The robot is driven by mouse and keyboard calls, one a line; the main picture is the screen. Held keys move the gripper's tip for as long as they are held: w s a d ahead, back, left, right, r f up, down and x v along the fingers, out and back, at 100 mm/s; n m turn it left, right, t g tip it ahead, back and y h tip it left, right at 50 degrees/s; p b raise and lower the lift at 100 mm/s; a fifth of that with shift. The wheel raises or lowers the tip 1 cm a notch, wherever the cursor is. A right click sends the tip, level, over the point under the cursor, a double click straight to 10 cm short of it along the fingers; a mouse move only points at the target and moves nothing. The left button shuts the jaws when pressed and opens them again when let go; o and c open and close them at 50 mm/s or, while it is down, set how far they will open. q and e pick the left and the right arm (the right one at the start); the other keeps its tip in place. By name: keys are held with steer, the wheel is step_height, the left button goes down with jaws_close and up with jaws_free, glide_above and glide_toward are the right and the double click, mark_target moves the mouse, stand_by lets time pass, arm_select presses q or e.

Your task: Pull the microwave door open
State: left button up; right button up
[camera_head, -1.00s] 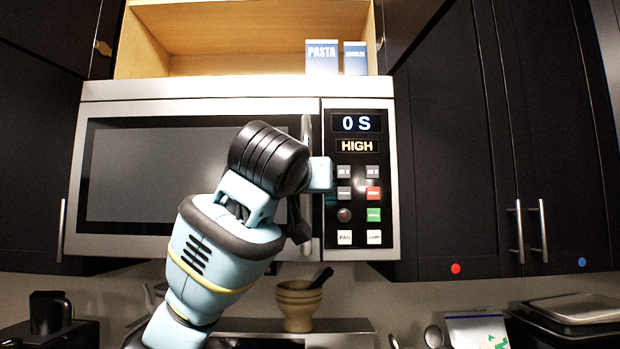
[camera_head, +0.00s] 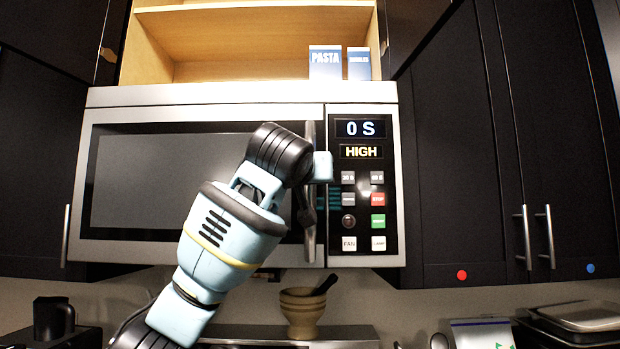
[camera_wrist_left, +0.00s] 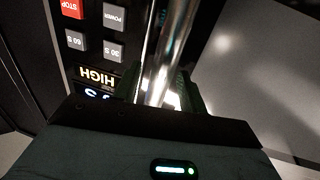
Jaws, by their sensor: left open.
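The microwave (camera_head: 200,96) is mounted under an open cupboard. Its door (camera_head: 160,180) has a dark window and looks shut. The vertical door handle (camera_head: 310,250) runs along the door's right edge, beside the control panel. My left gripper (camera_head: 306,205) is at the handle, partly hidden behind my own wrist. In the left wrist view the shiny handle bar (camera_wrist_left: 162,50) passes between the two fingers of my left gripper (camera_wrist_left: 160,92). The jaws are open around the bar; whether a finger touches it I cannot tell. My right gripper is not in view.
The control panel (camera_head: 362,210) reads 0 S and HIGH. Dark cabinets with handles (camera_head: 525,235) stand right of the microwave. Below are a mortar with pestle (camera_head: 302,312), a dark mug (camera_head: 52,318) and trays (camera_head: 585,315). Pasta boxes (camera_head: 325,62) stand above.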

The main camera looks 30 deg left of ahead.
arm_select(q)
steer(key=shift+w+a, duration=0.15)
steer(key=shift+w, duration=0.25)
jaws_close()
